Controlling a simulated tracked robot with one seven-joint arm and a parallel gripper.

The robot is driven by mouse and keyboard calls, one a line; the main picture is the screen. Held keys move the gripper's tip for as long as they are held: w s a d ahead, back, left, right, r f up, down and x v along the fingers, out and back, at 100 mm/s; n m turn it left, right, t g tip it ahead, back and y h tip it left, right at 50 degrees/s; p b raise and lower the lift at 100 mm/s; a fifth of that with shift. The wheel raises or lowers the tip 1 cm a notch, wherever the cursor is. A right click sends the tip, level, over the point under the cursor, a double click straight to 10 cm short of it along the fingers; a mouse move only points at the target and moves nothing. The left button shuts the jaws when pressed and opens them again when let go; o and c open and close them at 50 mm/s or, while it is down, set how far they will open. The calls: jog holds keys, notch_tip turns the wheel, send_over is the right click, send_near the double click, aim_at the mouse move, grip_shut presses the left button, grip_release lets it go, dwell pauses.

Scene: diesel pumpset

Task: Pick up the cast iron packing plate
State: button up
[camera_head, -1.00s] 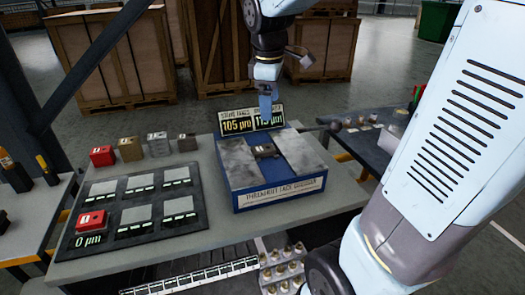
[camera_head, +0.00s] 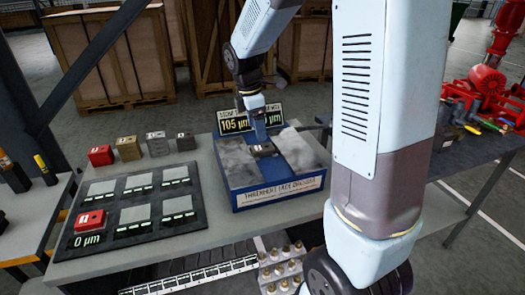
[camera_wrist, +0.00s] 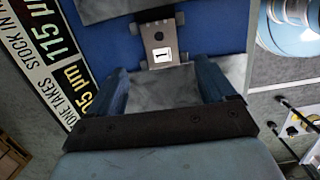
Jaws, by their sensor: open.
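A small grey-brown plate with a white "1" label (camera_wrist: 160,42) sits in the blue fixture (camera_head: 277,196), between two grey slabs. In the head view this plate (camera_head: 262,150) is partly behind my gripper. I cannot tell its metal for certain. My gripper (camera_wrist: 164,88) is open and empty, its two blue fingers apart. In the wrist view the labelled plate lies just beyond the fingertips, roughly centred between them. In the head view my gripper (camera_head: 259,134) points down over the fixture, close to the plate. Whether it touches is not clear.
Red (camera_head: 101,155), tan (camera_head: 129,148), light grey (camera_head: 158,144) and dark grey (camera_head: 186,142) blocks stand in a row to the left. A black tray (camera_head: 110,242) holds another red block (camera_head: 90,220). A 105 µm display (camera_head: 234,122) stands behind the fixture.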

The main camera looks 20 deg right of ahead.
aim_at(262, 147)
jog(key=shift+s+d+f, duration=0.1)
jog(key=shift+d+f, duration=0.1)
jog(key=shift+f, duration=1)
jog(key=shift+w+d+f, duration=0.1)
jog(key=shift+d+f, duration=0.15)
jog(key=shift+f, duration=0.9)
jog(key=shift+s+d+f, duration=0.1)
jog(key=shift+d+f, duration=0.1)
jog(key=shift+f, duration=1)
grip_shut()
jog(key=shift+r, duration=0.1)
